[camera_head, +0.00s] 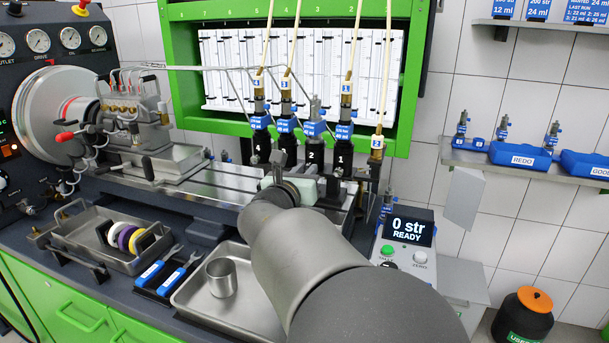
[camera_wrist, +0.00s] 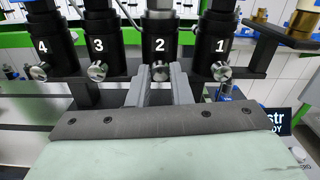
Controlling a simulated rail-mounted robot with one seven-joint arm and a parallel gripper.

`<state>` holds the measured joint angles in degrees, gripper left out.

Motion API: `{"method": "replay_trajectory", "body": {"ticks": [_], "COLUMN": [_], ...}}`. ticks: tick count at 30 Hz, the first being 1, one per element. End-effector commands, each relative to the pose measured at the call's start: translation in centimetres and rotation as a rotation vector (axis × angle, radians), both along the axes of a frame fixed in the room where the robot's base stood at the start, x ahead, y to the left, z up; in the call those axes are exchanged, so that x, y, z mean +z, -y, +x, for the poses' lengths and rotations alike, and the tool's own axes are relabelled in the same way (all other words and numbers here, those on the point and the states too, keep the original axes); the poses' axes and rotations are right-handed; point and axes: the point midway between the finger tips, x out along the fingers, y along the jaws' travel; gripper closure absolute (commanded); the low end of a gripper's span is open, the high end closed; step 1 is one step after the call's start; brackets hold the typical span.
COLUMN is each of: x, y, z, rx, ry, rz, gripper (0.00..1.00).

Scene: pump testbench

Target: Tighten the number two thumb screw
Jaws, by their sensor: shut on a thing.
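The number two thumb screw (camera_wrist: 160,73) is a silver knob low on the front of the black holder marked 2 (camera_wrist: 160,47). My gripper (camera_wrist: 161,76) has its two grey fingers on either side of this screw, shut on it. In the head view the holder marked 2 (camera_head: 314,154) stands in the row of black holders, with an injector upright in it. There my arm and gripper body hide the screw and fingertips. Matching thumb screws show on holder 4 (camera_wrist: 38,72), holder 3 (camera_wrist: 97,71) and holder 1 (camera_wrist: 220,71).
Holders 3 (camera_head: 286,146) and 1 (camera_head: 341,155) stand close on either side. A hose tagged 2 (camera_head: 377,143) hangs at the right. A control box (camera_head: 409,232) reads "0 str READY". A steel tray (camera_head: 186,298) with a metal cup (camera_head: 222,279) lies in front.

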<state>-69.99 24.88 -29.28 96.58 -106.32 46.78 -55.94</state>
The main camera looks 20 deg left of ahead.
Motion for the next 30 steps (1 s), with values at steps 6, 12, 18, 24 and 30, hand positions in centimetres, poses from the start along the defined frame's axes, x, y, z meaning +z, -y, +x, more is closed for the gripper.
{"method": "replay_trajectory", "body": {"ticks": [6, 12, 18, 24, 30], "x": [-0.56, -0.68, -0.72, -0.69, -0.72], "y": [0.14, 0.17, 0.17, 0.2, 0.21], "z": [0.04, 0.04, 0.01, 0.02, 0.01], "rx": [-0.002, -0.002, -0.001, -0.001, -0.001], "ry": [0.005, 0.011, 0.014, 0.02, 0.024], "rz": [0.142, 0.325, 0.515, 0.705, 0.895], "gripper": [1.0, 1.0, 1.0, 1.0, 1.0]}}
